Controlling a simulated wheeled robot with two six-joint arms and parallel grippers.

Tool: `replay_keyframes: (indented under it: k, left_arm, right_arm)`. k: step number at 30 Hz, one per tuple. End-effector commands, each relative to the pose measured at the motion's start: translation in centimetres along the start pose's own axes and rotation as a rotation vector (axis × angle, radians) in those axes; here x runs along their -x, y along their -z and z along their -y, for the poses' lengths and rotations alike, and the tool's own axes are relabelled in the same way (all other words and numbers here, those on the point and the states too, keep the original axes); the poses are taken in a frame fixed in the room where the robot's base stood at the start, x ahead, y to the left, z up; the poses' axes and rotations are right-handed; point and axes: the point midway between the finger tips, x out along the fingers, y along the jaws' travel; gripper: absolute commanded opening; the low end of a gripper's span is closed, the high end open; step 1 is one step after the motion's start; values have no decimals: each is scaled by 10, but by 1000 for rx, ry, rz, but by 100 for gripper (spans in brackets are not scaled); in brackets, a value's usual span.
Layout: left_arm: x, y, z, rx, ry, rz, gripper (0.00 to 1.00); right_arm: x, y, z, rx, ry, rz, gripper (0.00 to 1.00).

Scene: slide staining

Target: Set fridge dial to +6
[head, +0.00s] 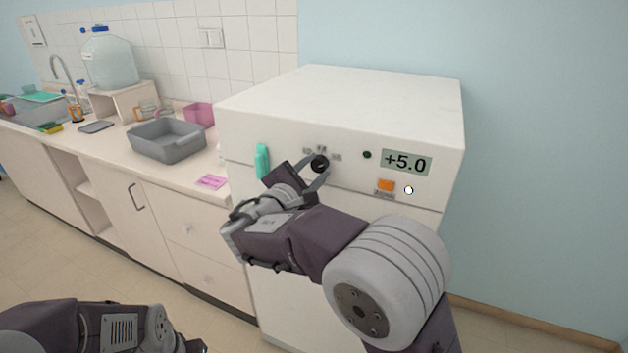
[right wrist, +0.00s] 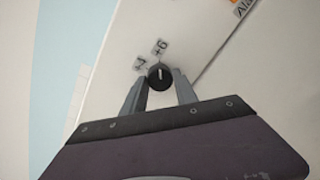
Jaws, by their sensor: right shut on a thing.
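The fridge (head: 340,100) is a white box with a control strip on its front. Its black dial (head: 320,163) has small label plates around it. In the right wrist view the dial (right wrist: 160,77) shows a white pointer mark directed roughly up toward the "+6" plate (right wrist: 160,48); another plate, seemingly "+7" (right wrist: 140,65), is to its left. The display (head: 406,162) reads +5.0. My right gripper (head: 312,172) is shut on the dial, one finger on each side, as the right wrist view also shows (right wrist: 159,84). My left gripper is not visible; only my left arm shows at lower left.
An orange button (head: 386,185), a white round spot (head: 409,190) and a dark green lamp (head: 367,155) are right of the dial. A teal handle (head: 262,161) is left of it. The counter at left holds a grey tub (head: 167,142) and a pink card (head: 212,182).

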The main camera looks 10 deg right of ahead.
Motion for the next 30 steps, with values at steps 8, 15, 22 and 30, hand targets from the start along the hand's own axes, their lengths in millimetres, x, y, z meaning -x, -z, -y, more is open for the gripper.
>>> replay_keyframes:
  k: [8,15,22,30]
  left_arm:
    - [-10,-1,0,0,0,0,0]
    - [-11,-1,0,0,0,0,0]
    - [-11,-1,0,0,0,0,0]
    - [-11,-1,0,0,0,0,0]
  right_arm:
    - [0,0,1,-57,1,-4,0]
    - [0,0,0,-64,1,-4,0]
    - [0,0,0,-63,0,-4,46]
    - [0,0,0,-62,0,-4,57]
